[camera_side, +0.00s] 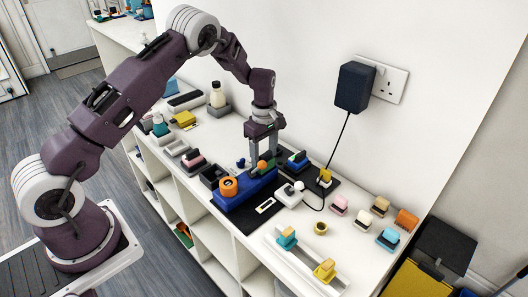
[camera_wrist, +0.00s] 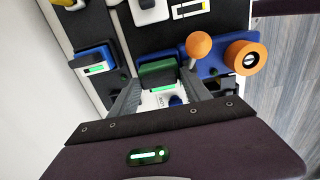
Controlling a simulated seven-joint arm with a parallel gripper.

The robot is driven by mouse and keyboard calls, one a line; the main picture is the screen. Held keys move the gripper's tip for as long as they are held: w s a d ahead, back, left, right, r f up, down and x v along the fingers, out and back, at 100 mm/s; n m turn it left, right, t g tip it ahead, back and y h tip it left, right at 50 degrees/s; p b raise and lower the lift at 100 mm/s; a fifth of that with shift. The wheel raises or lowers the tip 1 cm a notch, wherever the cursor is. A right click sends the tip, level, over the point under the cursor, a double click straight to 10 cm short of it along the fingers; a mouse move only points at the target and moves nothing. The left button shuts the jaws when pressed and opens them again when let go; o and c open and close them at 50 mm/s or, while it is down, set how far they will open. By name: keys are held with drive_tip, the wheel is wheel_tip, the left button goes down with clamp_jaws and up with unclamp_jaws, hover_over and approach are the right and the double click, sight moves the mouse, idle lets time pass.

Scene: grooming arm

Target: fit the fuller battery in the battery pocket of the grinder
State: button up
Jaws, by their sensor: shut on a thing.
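The grinder (camera_side: 250,191) has a long blue body, an orange wheel and an orange ball knob; its blue body (camera_wrist: 210,66) also shows in the wrist view. My gripper (camera_side: 264,152) points down beside the knob, over the far end of the grinder. In the wrist view my gripper (camera_wrist: 160,88) is shut on a green battery (camera_wrist: 158,72) with a lit green strip. I cannot tell whether this battery is above the pocket or partly in it; the pocket is hidden. A blue battery (camera_side: 298,158) with a part-green strip (camera_wrist: 97,69) lies apart on a dark mat.
A white knobbed device (camera_side: 289,194) and a marked card (camera_side: 265,205) lie near the grinder. A black plug adapter (camera_side: 354,88) hangs on the wall, its cable reaching the table. Several small coloured blocks stand at the right. Dark trays and a bottle (camera_side: 217,95) stand at the left.

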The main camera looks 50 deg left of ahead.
drive_tip(key=shift+f, duration=0.85)
drive_tip(key=o, duration=1.6)
drive_tip(key=shift+s, duration=0.1)
wheel_tip(320, 180, up, 7)
drive_tip(key=shift+r, duration=0.1)
drive_tip(key=s+d+r+m+t, duration=0.1)
drive_tip(key=s+d+r+m, duration=0.2)
drive_tip(key=r, duration=0.4)
drive_tip(key=s+d+r+m+t, duration=0.1)
drive_tip(key=s+r+m, duration=0.1)
drive_tip(key=s+r, duration=0.4)
drive_tip(key=s+d+r+m+t, duration=0.1)
drive_tip(key=s+d+r+m, duration=0.15)
drive_tip(key=r, duration=0.55)
drive_tip(key=s+d+m+t, duration=0.1)
drive_tip(key=s+m, duration=0.2)
drive_tip(key=s, duration=0.4)
drive_tip(key=s+d+r+m, duration=0.1)
drive_tip(key=s+m, duration=0.3)
drive_tip(key=s, duration=0.4)
drive_tip(key=s+d+r+m+t, duration=0.1)
drive_tip(key=s+m, duration=0.2)
drive_tip(key=s, duration=0.4)
drive_tip(key=shift+s+m+t, duration=0.25)
drive_tip(key=shift+s+t, duration=0.05)
drive_tip(key=shift+s, duration=0.05)
